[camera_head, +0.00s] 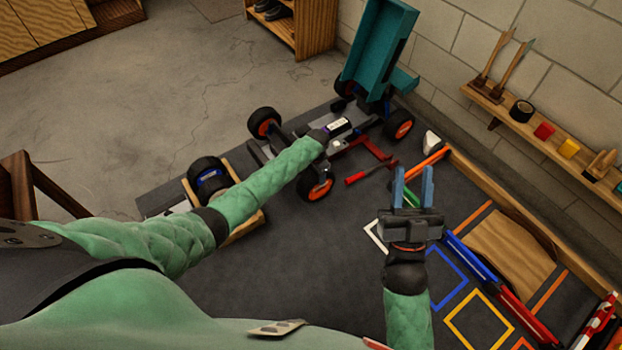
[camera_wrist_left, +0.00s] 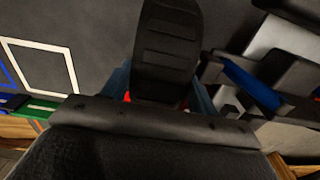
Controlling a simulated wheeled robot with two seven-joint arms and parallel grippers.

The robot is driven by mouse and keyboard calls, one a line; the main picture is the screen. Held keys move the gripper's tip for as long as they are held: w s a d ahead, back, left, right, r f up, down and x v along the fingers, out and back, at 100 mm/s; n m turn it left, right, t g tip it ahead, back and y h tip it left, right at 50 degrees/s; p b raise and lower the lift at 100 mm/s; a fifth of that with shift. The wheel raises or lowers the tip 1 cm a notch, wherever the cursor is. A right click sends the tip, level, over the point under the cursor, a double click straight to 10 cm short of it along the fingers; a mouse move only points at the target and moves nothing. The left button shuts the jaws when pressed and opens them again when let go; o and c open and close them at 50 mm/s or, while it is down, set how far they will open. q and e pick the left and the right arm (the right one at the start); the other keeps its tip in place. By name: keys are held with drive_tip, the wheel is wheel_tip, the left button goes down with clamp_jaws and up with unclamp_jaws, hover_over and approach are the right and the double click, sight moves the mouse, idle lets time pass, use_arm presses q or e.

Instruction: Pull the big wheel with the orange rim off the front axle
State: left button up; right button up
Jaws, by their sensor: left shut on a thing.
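The wheel with the orange rim (camera_head: 315,187) is at the near side of the car (camera_head: 265,155), beside my left wrist. In the left wrist view its black tyre (camera_wrist_left: 168,50) stands between the blue fingers of my left gripper (camera_wrist_left: 160,95), which is shut on it. A little orange-red shows at the fingers. The car's body is to the right in that view. The forearm hides the left fingers in the head view, and I cannot tell whether the wheel is still on its axle. My right gripper (camera_head: 412,188) is open and empty over the mat.
Other orange-rimmed wheels (camera_head: 264,122) (camera_head: 398,125) are on the car. A wheel with a blue rim (camera_head: 208,172) sits in a wooden holder at left. A red tool (camera_head: 358,177) lies near the car. The white outline (camera_head: 376,236) on the mat is bare.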

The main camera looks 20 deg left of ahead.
use_arm(q)
drive_tip(key=shift+s+d+p, duration=0.3)
drive_tip(key=shift+d, duration=0.1)
drive_tip(key=shift+s+d+p, duration=0.25)
drive_tip(key=shift+d+p, duration=0.05)
drive_tip(key=shift+s+d+p, duration=0.3)
drive_tip(key=shift+d, duration=0.1)
drive_tip(key=shift+s+d+p, duration=0.3)
drive_tip(key=shift+d, duration=0.1)
use_arm(e)
drive_tip(key=w+a+f+g+h, duration=0.1)
drive_tip(key=f+g, duration=0.3)
drive_tip(key=f, duration=0.9)
drive_tip(key=w+a+f+g+h, duration=0.1)
drive_tip(key=f+g, duration=0.4)
drive_tip(key=f, duration=0.7)
drive_tip(key=shift+w+f+m+g, duration=0.3)
drive_tip(key=shift+w+f, duration=0.1)
drive_tip(key=shift+w, duration=0.1)
idle(3.9)
